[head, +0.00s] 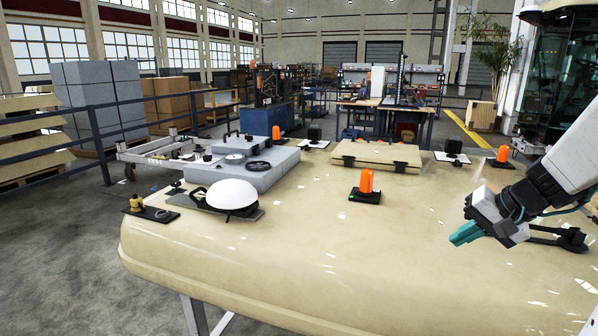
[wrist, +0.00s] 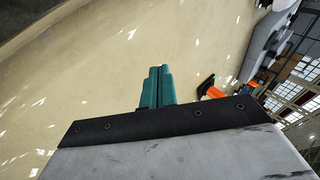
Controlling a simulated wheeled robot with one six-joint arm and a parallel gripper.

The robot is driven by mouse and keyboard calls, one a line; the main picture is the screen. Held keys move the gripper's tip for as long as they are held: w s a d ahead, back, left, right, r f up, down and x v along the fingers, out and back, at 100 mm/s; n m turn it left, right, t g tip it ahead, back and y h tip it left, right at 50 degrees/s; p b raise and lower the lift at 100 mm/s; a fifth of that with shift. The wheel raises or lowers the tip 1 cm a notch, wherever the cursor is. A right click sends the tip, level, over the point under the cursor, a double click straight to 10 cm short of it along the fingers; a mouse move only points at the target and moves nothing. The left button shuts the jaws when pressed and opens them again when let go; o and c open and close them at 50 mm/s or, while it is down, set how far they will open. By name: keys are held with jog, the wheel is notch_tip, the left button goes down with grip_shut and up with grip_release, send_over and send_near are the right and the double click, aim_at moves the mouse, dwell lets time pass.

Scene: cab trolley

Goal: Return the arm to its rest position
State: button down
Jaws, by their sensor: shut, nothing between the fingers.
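My gripper (head: 466,235) is at the right side of the head view, above the beige rounded surface. Its teal fingers are shut together with nothing between them. In the wrist view the two teal fingers (wrist: 157,86) lie side by side, touching, over the bare beige surface. My arm reaches in from the right edge of the head view.
The beige surface (head: 300,270) is clear at the front and middle. An orange beacon (head: 366,182) stands left of my gripper, and another (head: 503,154) behind it. A white dome (head: 232,193), a grey box (head: 255,172) and a beige case (head: 376,155) stand farther left and back.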

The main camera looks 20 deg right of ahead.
jog(key=s+a+r+n+g+h, duration=0.1)
jog(key=s+a+n+g, duration=0.1)
jog(key=s+a+n, duration=0.2)
jog(key=s+a+r+n+g+h, duration=0.1)
jog(key=s+a+n, duration=0.4)
jog(key=a, duration=1.2)
jog(key=shift+s+a+g+h, duration=0.2)
jog(key=shift+s+g+h, duration=0.3)
jog(key=shift+s+g, duration=1.25)
